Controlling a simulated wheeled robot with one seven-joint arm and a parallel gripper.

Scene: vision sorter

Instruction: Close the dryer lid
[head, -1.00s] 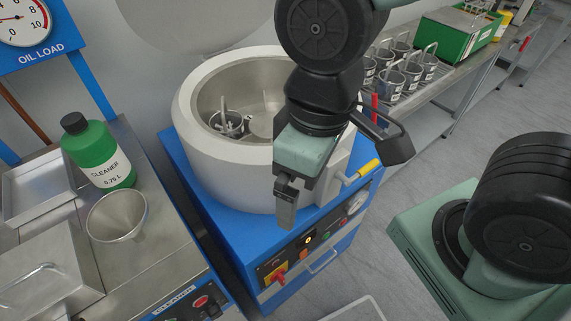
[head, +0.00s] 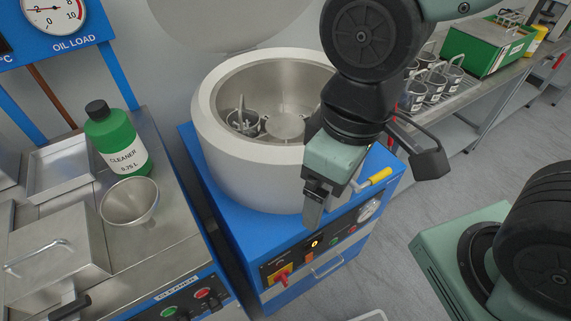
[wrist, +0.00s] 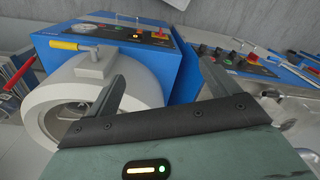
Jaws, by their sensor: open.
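The dryer (head: 215,150) is a round off-white drum on a blue cabinet, and its mouth is uncovered. The grey lid (head: 215,18) stands raised behind the drum, and its top is cut off by the picture edge. A metal basket (head: 243,122) sits inside the drum. My gripper (head: 315,205) is open and empty, in front of the drum's front right side and above the cabinet edge. In the wrist view its fingers (wrist: 165,85) are spread, with the drum (wrist: 60,85) beyond the left finger. The lid is not clearly visible there.
A yellow-handled lever (head: 375,180) sticks out beside the drum, near my gripper. The cleaner bench with a green bottle (head: 118,145) and a funnel (head: 130,200) stands at left. A rack of metal baskets (head: 435,82) is at right.

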